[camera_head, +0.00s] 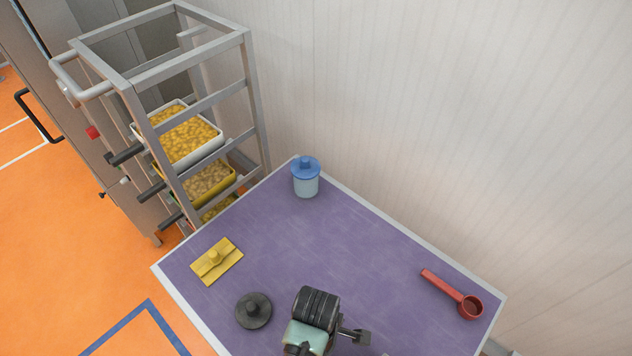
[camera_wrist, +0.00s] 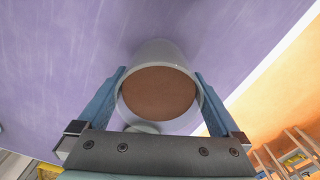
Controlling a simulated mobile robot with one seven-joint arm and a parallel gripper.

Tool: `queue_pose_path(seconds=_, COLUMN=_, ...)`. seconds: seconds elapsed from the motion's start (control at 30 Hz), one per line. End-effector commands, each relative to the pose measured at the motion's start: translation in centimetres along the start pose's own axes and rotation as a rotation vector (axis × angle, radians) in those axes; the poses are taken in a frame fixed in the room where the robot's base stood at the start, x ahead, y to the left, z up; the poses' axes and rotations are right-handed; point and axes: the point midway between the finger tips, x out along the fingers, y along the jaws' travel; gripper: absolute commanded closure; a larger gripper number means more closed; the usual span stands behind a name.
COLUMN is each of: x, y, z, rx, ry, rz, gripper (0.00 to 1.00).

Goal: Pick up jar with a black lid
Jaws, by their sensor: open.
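An open grey jar (camera_wrist: 158,52) with brown contents shows in the wrist view, its round mouth facing the camera. No lid is on it. My gripper (camera_wrist: 160,73) is open, with one blue finger on each side of this jar; I cannot tell if they touch it. A round black lid with a knob (camera_head: 253,310) shows in the head view at the table's front left, left of my arm, and seems to lie flat on the table. The grey jar is not clearly visible in the head view, where my arm covers that area.
A metal rack (camera_head: 190,85) with food trays stands behind left.

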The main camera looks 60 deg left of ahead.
Motion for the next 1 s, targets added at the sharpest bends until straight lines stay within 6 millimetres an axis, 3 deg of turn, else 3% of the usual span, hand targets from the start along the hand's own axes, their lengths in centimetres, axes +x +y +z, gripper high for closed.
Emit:
queue_pose_path(seconds=0.2, x=1.9, y=0.0, z=0.0, rx=0.000, ry=0.000, rz=-0.001, gripper=0.00)
queue_pose_path(seconds=0.47, x=2.0, y=0.1, z=0.0, rx=0.000, ry=0.000, rz=0.002, gripper=0.02)
queue_pose_path(seconds=0.9, x=1.9, y=0.1, z=0.0, rx=0.000, ry=0.000, rz=0.003, gripper=0.81)
queue_pose_path(seconds=1.0, x=1.9, y=0.1, z=0.0, rx=0.000, ry=0.000, rz=0.003, gripper=0.85)
